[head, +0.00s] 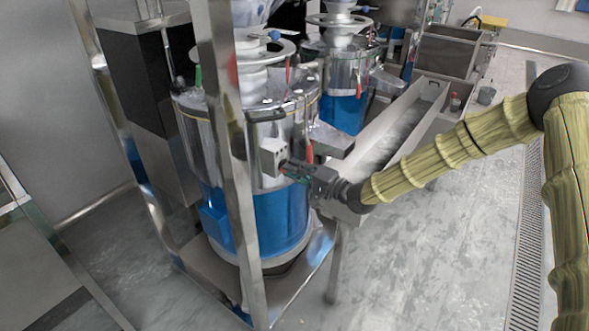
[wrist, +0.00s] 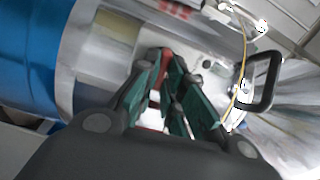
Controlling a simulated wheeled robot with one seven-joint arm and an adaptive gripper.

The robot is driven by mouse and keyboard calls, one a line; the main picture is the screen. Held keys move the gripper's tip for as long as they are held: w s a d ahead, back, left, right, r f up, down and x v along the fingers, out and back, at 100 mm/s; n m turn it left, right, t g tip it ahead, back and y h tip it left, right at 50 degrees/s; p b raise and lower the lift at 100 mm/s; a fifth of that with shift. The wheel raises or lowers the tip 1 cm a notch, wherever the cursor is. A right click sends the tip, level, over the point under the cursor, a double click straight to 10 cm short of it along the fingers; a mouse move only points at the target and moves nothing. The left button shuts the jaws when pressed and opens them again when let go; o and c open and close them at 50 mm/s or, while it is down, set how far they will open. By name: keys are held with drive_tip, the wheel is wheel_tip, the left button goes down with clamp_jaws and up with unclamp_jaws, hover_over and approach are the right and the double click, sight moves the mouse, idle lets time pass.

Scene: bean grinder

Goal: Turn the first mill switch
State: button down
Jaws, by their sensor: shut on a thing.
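The first mill (head: 272,215), a steel drum with a blue lower part, stands behind a steel post at the left of the head view. A small grey switch box (head: 272,151) is on its front. My gripper (head: 286,168) reaches this box from the right. In the wrist view, the green fingers of my gripper (wrist: 166,62) are shut on the mill switch, and a red part (wrist: 164,60) of it shows by the fingertips. The fingers hide most of the switch, so its angle cannot be told.
A second mill (head: 345,100) stands behind. A long steel trough (head: 425,92) runs beside my arm, and a steel post (head: 228,150) rises before the first mill. A black handle (wrist: 262,82) is right of my fingers in the wrist view. The floor (head: 440,240) at right is clear.

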drive_tip(key=shift+d+m, duration=0.1)
drive_tip(key=shift+m, duration=0.5)
drive_tip(key=c, duration=1.5)
unclamp_jaws()
drive_tip(key=v, duration=1.2)
